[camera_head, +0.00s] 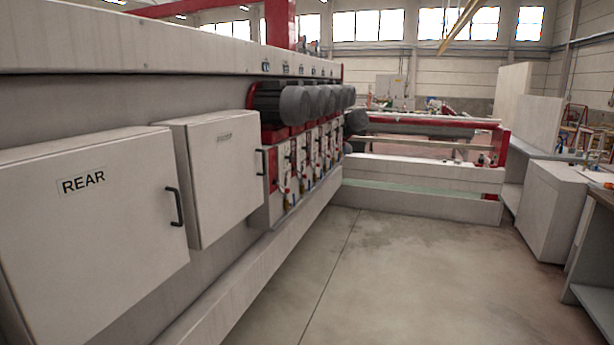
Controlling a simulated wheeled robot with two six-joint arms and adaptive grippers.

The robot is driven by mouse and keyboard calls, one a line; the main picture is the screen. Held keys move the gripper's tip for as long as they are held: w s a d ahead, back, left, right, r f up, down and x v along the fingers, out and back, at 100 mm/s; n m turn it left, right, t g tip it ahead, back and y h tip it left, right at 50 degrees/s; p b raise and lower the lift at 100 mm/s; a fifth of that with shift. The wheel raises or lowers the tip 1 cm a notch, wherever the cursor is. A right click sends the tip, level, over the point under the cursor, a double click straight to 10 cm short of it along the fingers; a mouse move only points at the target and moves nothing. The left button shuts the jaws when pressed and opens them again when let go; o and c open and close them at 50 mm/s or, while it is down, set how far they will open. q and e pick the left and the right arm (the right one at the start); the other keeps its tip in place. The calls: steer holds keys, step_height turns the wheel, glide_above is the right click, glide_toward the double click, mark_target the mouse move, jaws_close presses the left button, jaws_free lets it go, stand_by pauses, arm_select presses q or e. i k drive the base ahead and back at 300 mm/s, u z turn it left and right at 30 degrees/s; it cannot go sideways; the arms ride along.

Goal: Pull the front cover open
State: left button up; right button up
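Two light grey cabinet covers are on the machine's side at the left, and both look shut. The nearer cover (100,245) bears a label reading "REAR" and has a dark vertical handle (175,206) near its right edge. The farther cover (228,172) has a small label too blurred to read and a dark handle (261,162) at its right edge. I cannot tell from the label whether it is the front cover. Neither of my grippers is in view.
Several grey motors (297,103) on red and white units line the machine beyond the covers. A low ledge (265,265) runs along its base. The concrete floor (400,280) is clear. A low barrier (425,188) closes the far end, and white cabinets (552,208) stand at right.

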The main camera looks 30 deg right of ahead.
mark_target(225, 155)
steer(key=z, duration=0.85)
steer(key=i, duration=0.35)
steer(key=z, duration=0.75)
steer(key=i, duration=2.6)
steer(key=u, duration=0.35)
